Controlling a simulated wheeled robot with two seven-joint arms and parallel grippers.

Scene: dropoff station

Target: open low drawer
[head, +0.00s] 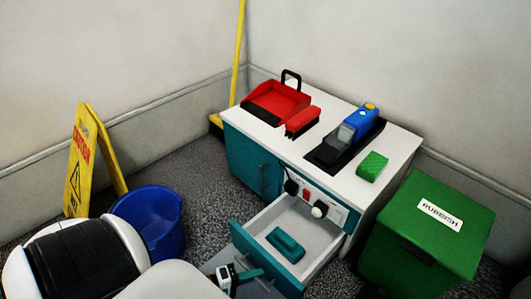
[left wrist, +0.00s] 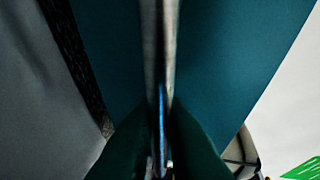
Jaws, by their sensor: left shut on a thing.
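The low drawer (head: 316,251) of the white-topped teal cabinet stands pulled out, and its pale inside shows. A small teal object (head: 286,243) lies in it. My left gripper (head: 252,274) is at the outer side of the teal drawer front (head: 262,258). In the left wrist view, its dark teal fingers (left wrist: 160,140) are shut on an upright-looking metal bar handle (left wrist: 158,50), with the teal front (left wrist: 225,60) behind. The handle is hidden in the head view. My right gripper is not in view.
A green rubbish bin (head: 425,235) stands close right of the cabinet. A blue bucket (head: 150,220) and yellow caution sign (head: 85,160) stand at left. A red dustpan (head: 275,102), red brush (head: 303,121), blue bottle (head: 362,118) and green sponge (head: 372,166) are on the cabinet top.

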